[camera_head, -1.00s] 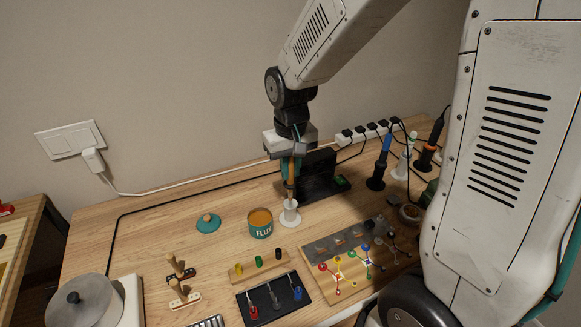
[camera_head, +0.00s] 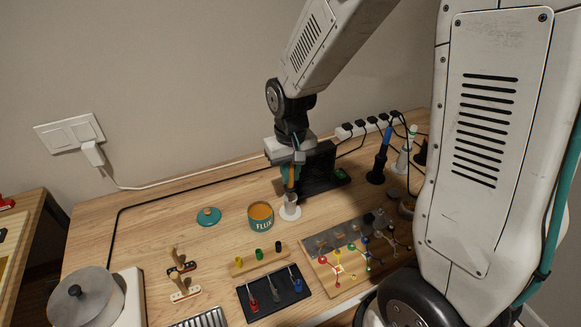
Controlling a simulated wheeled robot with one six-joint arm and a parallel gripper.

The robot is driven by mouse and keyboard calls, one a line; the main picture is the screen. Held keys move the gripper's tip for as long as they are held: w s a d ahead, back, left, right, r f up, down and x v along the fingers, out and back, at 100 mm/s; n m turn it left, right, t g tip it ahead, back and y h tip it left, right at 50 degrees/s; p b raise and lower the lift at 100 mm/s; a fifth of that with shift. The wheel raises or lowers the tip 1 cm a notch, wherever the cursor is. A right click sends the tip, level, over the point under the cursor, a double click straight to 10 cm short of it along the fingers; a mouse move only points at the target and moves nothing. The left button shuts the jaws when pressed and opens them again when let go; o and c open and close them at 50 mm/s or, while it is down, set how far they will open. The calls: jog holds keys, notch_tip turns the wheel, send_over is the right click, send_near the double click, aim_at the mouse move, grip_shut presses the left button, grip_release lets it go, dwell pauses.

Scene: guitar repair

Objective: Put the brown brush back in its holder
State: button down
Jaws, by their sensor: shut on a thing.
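My gripper (camera_head: 290,172) points down over the middle of the bench and is shut on the brown brush (camera_head: 291,178). The brush is upright, with its upper part between the jaws. Its lower end meets a small white holder (camera_head: 290,209) with a round base on the bench. The brush's tip is hidden, apparently inside the holder; how deep it sits I cannot tell.
A flux tin (camera_head: 260,218) stands just left of the holder, with a teal lid (camera_head: 208,216) further left. A black stand (camera_head: 318,172) is close behind my gripper. Soldering irons (camera_head: 380,158) stand right. A black tray (camera_head: 275,292) lies in front.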

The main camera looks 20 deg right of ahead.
aim_at(290, 187)
jog(key=shift+f, duration=0.35)
jog(key=shift+f, duration=0.4)
dwell(0.4)
jog(key=shift+f, duration=0.8)
jog(key=c, duration=0.6)
grip_release()
jog(key=shift+c, duration=0.2)
